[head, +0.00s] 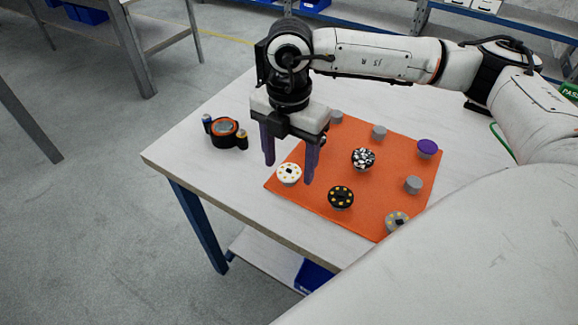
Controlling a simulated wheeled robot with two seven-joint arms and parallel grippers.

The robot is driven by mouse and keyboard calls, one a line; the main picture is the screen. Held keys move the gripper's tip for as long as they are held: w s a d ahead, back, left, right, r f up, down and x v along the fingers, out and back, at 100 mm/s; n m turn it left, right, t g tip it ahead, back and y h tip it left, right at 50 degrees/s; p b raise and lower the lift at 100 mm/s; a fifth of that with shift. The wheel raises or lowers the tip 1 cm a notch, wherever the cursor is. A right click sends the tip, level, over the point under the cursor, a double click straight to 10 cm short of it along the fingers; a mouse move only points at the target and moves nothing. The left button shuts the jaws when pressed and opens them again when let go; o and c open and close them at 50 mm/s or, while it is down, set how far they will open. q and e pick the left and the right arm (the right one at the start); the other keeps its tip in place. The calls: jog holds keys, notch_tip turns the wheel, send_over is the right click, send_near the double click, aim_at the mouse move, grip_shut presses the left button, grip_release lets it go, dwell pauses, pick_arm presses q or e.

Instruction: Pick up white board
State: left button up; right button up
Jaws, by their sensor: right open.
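The white board (289,174) is a small round white disc with dark and yellowish dots. It sits near the front left corner of the orange mat (318,207) on the table. My right gripper (287,174) points down above it with its two purple fingers open, one to each side of the disc in the picture. The fingers look empty. I cannot tell how high the fingertips are above the mat. My left gripper does not show.
A black and orange device (225,131) stands left on the white table (180,150). My right arm crosses above the table's back.

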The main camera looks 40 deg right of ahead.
jog(key=shift+r, duration=0.1)
jog(key=c, duration=1.1)
